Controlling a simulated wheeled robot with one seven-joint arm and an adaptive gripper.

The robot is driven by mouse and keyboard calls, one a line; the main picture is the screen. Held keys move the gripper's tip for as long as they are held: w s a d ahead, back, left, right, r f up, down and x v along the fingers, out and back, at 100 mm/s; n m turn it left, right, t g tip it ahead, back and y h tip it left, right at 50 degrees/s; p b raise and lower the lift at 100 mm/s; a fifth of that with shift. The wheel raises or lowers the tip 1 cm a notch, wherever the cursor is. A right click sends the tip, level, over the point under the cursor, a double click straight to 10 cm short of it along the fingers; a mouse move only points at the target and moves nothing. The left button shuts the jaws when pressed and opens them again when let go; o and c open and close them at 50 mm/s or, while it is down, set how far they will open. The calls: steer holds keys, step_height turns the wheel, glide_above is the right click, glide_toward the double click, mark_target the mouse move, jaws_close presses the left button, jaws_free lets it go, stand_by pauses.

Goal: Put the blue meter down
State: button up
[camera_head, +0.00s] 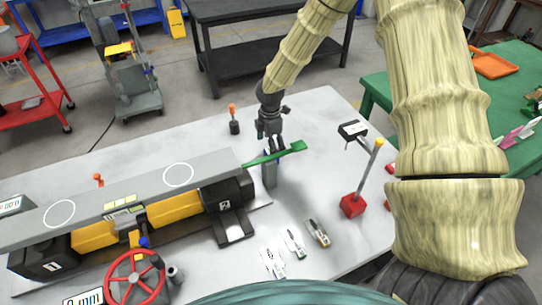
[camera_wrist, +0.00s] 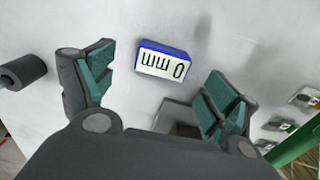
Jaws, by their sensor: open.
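The blue meter (camera_wrist: 163,62) shows in the wrist view as a small blue box with a white face reading "0 mm", upside down. It lies between and slightly beyond my gripper's two green-padded fingertips, with a visible gap to each. Its exact height over the pale table is hard to judge. In the head view my gripper (camera_head: 270,136) is low over the table, behind a green lever (camera_head: 275,154); the meter is mostly hidden there. My gripper is open. A grey block (camera_wrist: 178,118) stands beside the meter, partly hidden by the gripper.
The screw jack (camera_head: 150,205), with a grey beam and yellow sections, fills the left, with a red handwheel (camera_head: 133,278) in front. A red box with a rod (camera_head: 353,204), a black device (camera_head: 353,131) and several small tools (camera_head: 293,243) stand right. A dark cylinder (camera_wrist: 22,71) is left of the gripper.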

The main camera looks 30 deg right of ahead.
steer(key=shift+s+a+f+p, duration=0.15)
steer(key=shift+f+p, duration=0.7)
steer(key=shift+f, duration=1.65)
steer(key=shift+c, duration=0.5)
steer(key=c, duration=1.2)
steer(key=shift+r, duration=0.1)
steer(key=shift+c, duration=0.2)
